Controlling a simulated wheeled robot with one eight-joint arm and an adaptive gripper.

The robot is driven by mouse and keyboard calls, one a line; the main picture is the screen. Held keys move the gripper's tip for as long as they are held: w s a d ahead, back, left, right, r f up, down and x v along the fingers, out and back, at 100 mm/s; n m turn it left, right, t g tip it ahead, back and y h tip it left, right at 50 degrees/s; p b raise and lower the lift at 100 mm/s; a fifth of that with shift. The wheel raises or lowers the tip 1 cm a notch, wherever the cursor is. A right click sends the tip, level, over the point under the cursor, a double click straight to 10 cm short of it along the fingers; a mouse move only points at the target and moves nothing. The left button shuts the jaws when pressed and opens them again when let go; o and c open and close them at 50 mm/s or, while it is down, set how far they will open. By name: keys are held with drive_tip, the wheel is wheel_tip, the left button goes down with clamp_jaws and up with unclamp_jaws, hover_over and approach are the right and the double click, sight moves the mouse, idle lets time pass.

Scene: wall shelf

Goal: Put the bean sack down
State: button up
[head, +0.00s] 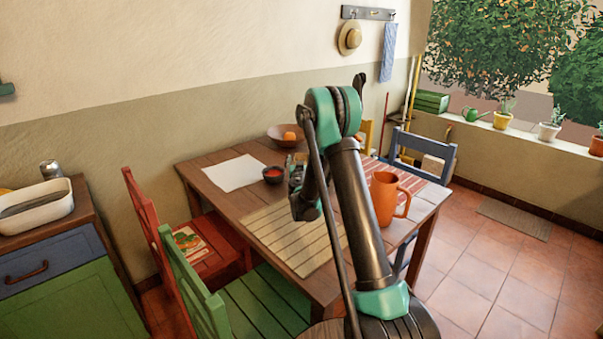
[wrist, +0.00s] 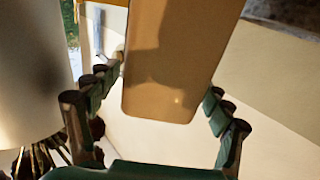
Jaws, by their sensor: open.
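A pale flat item with a green and red print (head: 188,240) lies on the red chair's seat; I cannot tell whether it is the bean sack. No other sack is clear in the head view. My gripper (wrist: 164,85) is open in the wrist view, with one finger on each side. A tan, round-cornered object (wrist: 165,70) shows between the fingers and runs out of the top of the picture. I cannot tell what it is or whether the fingers touch it. In the head view my arm hides most of the gripper.
The wooden table (head: 215,200) holds a white sheet (head: 233,173), a striped mat (head: 290,238), a small red-filled bowl (head: 273,175), a fruit bowl (head: 280,132) and an orange jug (head: 384,200). A green chair (head: 255,305) and red chair (head: 143,215) stand close.

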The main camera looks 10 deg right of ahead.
drive_tip(key=shift+c, duration=0.5)
clamp_jaws()
drive_tip(key=shift+r, duration=0.1)
